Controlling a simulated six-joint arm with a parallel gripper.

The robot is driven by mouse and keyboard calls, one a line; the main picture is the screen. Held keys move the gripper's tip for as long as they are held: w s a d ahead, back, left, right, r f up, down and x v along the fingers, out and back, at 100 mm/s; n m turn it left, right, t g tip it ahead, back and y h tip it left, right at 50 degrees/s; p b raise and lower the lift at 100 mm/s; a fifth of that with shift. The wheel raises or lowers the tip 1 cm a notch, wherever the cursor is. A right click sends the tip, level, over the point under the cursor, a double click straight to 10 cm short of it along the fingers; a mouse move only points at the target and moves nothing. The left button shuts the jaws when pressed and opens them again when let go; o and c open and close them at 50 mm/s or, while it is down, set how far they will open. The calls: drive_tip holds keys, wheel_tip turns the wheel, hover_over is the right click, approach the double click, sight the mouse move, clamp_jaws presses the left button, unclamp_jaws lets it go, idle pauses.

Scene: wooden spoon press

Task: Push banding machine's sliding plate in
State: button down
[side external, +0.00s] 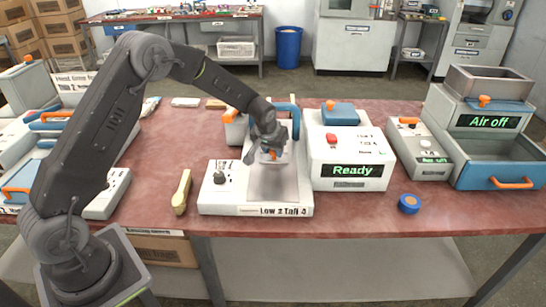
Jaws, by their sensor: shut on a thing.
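The white machine (225,206) labelled "Low 2 Tall 4" stands at the middle front of the red table. It has a grey metal sliding plate (274,188) on its top, a small dark knob on its left part and a blue arch (286,107) behind. My gripper (269,153) is over the far part of the plate, just in front of the arch. It is shut on a small orange handle (273,156) there. My gripper's fingers partly hide the handle and the far end of the plate.
A white box (348,155) with a red button and a green "Ready" display stands close on the right. A yellowish wooden spoon-like piece (182,192) lies to the left. A blue roll (409,204) lies at the front right. An "Air off" station (490,140) stands far right.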

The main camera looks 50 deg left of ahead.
drive_tip(key=shift+w+a, duration=0.3)
drive_tip(key=shift+r, duration=0.1)
drive_tip(key=c, duration=0.8)
unclamp_jaws()
drive_tip(key=v, duration=1.3)
drive_tip(key=shift+s+r, duration=0.2)
drive_tip(key=shift+r, duration=0.1)
